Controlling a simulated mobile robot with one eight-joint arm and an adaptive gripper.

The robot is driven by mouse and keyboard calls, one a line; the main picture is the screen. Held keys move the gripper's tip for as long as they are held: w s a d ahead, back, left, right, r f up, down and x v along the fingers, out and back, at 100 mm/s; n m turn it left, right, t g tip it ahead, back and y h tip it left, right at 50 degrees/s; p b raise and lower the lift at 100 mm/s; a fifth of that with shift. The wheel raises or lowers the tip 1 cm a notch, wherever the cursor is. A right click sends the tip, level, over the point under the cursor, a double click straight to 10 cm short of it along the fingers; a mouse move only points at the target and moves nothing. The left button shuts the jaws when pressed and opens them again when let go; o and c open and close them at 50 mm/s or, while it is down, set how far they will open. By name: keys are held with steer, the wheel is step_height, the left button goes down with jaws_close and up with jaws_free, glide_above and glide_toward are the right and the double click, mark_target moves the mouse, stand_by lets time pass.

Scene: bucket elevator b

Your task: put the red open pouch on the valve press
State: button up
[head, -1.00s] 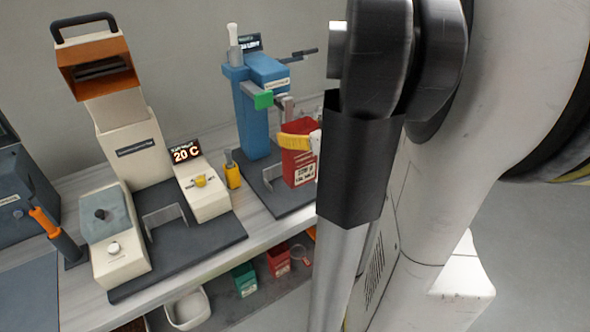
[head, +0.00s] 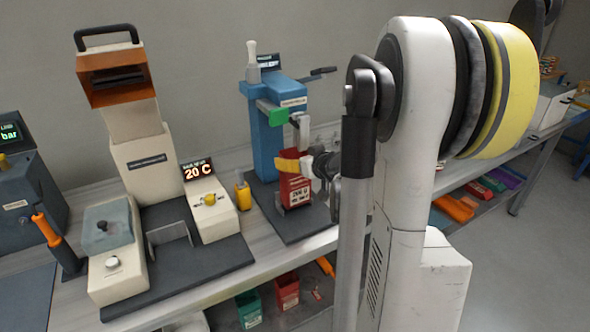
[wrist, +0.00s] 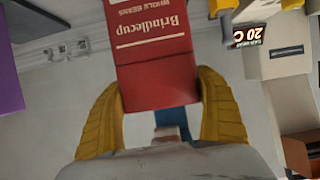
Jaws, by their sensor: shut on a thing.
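The red pouch (head: 295,190) is held upright in my gripper (head: 290,166), whose yellow fingers are shut on its upper part. In the wrist view the pouch (wrist: 158,75) sits between both fingers, with white lettering upside down. The valve press is the blue machine (head: 265,145) with a green block, a grey head and a dark base plate. The pouch is in front of the blue column, below the press head and over the base plate. Whether its bottom touches the plate cannot be told.
A cream sealing machine (head: 140,160) with a "20 C" display stands left of the press. A yellow bottle-like item (head: 243,192) is between them. My arm covers the bench right of the press.

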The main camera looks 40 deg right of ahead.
steer(key=shift+f+b, duration=0.4)
steer(key=shift+f, duration=0.85)
steer(key=shift+f, duration=0.2)
steer(key=o, duration=0.8)
steer(key=shift+o, duration=0.2)
